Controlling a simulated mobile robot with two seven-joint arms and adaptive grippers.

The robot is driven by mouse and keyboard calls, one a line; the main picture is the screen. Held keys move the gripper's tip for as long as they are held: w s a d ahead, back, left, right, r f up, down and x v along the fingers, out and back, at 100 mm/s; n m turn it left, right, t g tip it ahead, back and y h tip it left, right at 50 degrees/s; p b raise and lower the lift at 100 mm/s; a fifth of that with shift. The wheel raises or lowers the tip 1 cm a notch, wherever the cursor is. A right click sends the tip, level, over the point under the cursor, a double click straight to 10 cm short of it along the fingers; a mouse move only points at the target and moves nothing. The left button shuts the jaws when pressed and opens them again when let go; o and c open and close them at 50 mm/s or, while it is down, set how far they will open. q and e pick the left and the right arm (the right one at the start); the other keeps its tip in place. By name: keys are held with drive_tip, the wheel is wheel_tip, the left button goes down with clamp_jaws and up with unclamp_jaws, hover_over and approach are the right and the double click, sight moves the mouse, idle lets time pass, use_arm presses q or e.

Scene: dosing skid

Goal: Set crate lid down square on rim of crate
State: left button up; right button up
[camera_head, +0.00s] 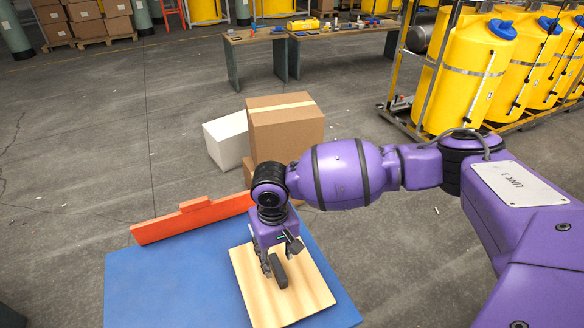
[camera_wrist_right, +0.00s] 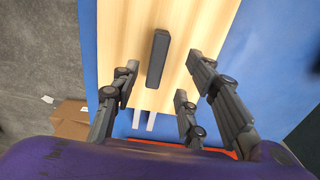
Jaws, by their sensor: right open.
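The crate lid is a pale wooden square panel (camera_head: 300,292) with a dark bar handle (camera_head: 280,271) on top. It lies over the blue surface, and I cannot tell whether it rests on a crate rim; no crate wall is clearly visible. The lid (camera_wrist_right: 128,40) and its handle (camera_wrist_right: 158,58) also show in the right wrist view. My right gripper (camera_head: 277,258) is over the lid, pointing down, with fingers open. In the wrist view the right gripper (camera_wrist_right: 163,75) has its fingers apart to either side of the handle, with gaps visible. My left gripper is out of view.
An orange upright board (camera_head: 190,221) stands along the far edge of the blue surface (camera_head: 150,285). Cardboard boxes (camera_head: 285,128) and a white box (camera_head: 227,139) stand behind it. Yellow tanks (camera_head: 470,65) stand in a frame at right. Bare blue surface lies left of the lid.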

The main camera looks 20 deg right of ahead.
sight(277, 266)
drive_tip(key=f, duration=0.4)
drive_tip(key=w+f, duration=0.1)
drive_tip(key=f, duration=0.2)
drive_tip(key=shift+d, duration=0.15)
drive_tip(key=shift+r, duration=0.1)
clamp_jaws()
